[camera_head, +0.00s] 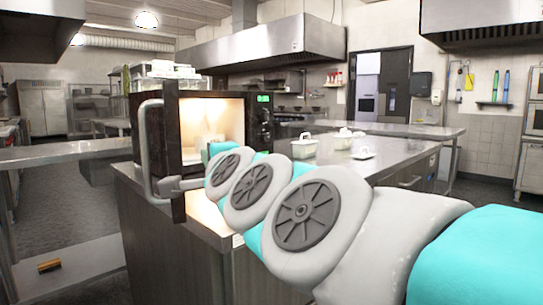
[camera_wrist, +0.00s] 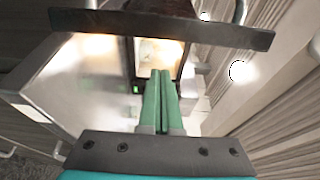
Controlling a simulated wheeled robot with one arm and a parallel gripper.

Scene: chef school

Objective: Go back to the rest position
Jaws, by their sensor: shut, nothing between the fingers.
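My gripper shows in the wrist view (camera_wrist: 160,76), with its two green fingers side by side and nothing between them. The fingers point toward a lit opening of the microwave (camera_wrist: 158,55). In the head view my arm reaches from the lower right to the front of the microwave (camera_head: 212,122), which stands on the steel counter. The microwave door (camera_head: 172,130) is swung open toward the left, and its bar handle (camera_head: 145,150) is close to the end of my arm. I cannot tell if my arm touches the door.
White lidded containers (camera_head: 304,147) stand on the counter (camera_head: 400,152) right of the microwave. More containers (camera_head: 165,70) sit on top of it. A brown object (camera_head: 49,265) lies at the lower left. Open floor (camera_head: 60,205) shows at the left.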

